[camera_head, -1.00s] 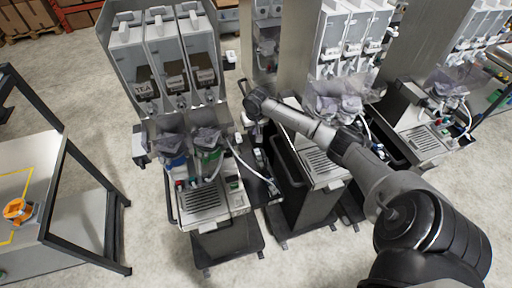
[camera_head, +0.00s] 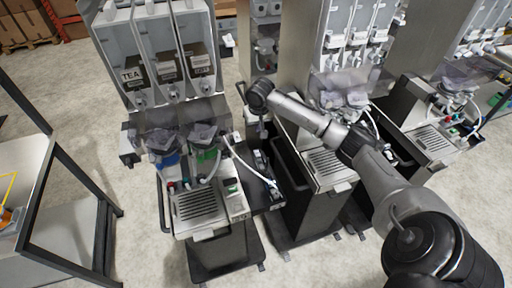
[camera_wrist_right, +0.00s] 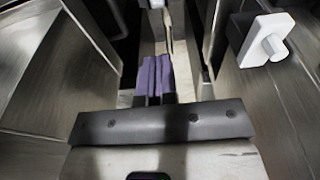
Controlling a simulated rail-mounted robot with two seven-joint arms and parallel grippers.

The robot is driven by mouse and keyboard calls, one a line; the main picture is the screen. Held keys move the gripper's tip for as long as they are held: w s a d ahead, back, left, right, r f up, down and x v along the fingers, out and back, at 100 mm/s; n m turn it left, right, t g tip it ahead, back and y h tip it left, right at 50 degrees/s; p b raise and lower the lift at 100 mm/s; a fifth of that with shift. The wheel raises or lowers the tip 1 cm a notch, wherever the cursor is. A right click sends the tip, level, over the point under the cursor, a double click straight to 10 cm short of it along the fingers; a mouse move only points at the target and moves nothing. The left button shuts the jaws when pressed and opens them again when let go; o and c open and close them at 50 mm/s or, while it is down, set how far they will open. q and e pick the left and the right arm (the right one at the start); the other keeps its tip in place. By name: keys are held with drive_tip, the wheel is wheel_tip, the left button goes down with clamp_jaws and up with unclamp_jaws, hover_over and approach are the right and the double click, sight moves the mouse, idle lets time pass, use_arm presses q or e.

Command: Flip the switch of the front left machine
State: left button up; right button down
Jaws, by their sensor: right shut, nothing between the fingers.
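The front left machine (camera_head: 168,65) is a steel dispenser with several hoppers, one labelled TEA, over a drip tray (camera_head: 198,205). My right arm reaches in from the right in the head view. My right gripper (camera_head: 262,158) points down into the gap beside this machine's right side; its tips are small and partly hidden there. In the right wrist view, its purple fingers (camera_wrist_right: 154,80) are together and empty. A white switch-like block (camera_wrist_right: 266,40) sticks out of a steel panel to their right, apart from them. I cannot tell which machine that panel belongs to. My left gripper is out of view.
A second dispenser (camera_head: 345,45) stands close on the right, with a dark bin (camera_head: 290,175) beside its tray. Another stands further right. A black-framed table (camera_head: 40,220) is at the left. Bare floor lies between table and machine.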

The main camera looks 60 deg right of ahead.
sight(255, 151)
drive_tip(key=f, duration=0.4)
drive_tip(key=w+f, duration=0.1)
drive_tip(key=f, duration=0.3)
drive_tip(key=d+f+b, duration=0.1)
drive_tip(key=f, duration=0.3)
drive_tip(key=shift+w+d+f, duration=0.1)
drive_tip(key=shift+w+f, duration=0.15)
drive_tip(key=shift+f, duration=0.55)
drive_tip(key=shift+w+d+f, duration=0.1)
drive_tip(key=shift+f, duration=0.05)
